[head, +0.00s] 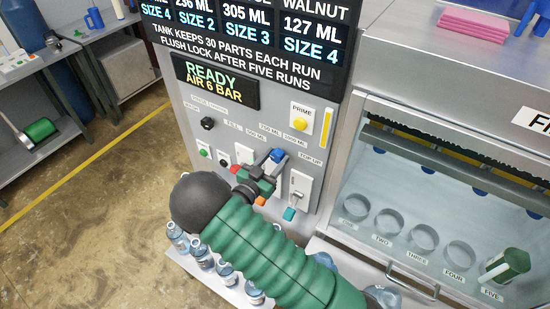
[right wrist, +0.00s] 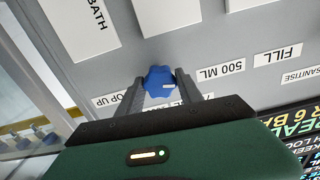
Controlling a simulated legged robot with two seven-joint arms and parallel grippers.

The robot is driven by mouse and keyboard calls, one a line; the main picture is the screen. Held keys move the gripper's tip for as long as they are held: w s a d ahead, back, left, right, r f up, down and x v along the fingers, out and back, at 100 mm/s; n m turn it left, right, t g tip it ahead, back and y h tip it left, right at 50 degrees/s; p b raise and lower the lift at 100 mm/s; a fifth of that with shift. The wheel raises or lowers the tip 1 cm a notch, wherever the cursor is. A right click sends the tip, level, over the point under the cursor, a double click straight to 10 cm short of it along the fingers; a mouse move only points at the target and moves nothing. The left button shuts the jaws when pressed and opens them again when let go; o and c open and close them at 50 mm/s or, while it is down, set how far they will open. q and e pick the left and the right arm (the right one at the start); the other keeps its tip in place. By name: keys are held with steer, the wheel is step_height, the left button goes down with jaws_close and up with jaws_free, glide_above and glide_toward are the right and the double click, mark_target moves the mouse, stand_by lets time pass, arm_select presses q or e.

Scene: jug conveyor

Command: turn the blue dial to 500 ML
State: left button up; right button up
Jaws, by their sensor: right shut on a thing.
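The blue dial (head: 277,155) is on the grey machine panel, partly hidden behind my right gripper (head: 266,165) in the head view. In the right wrist view the dial (right wrist: 158,76) sits between the two dark fingertips of my right gripper (right wrist: 160,87), which is shut on it. A small white mark shows on the dial's lower right in that view; I cannot tell exactly which label it points at. The 500 ML label (right wrist: 220,71) is to the right of the dial in the wrist view. Other labels below it are partly hidden by my gripper. My left gripper is not in view.
A yellow PRIME button (head: 299,121) is above the dial and a black knob (head: 207,123) is to its left. A teal-tipped lever (head: 290,213) is close below right. Several bottles (head: 203,255) stand below my arm. The display (head: 215,82) reads READY, AIR 6 BAR.

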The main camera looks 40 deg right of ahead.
stand_by(0.4)
steer(key=o, duration=1.1)
steer(key=shift+a, duration=0.1)
steer(key=o, duration=0.3)
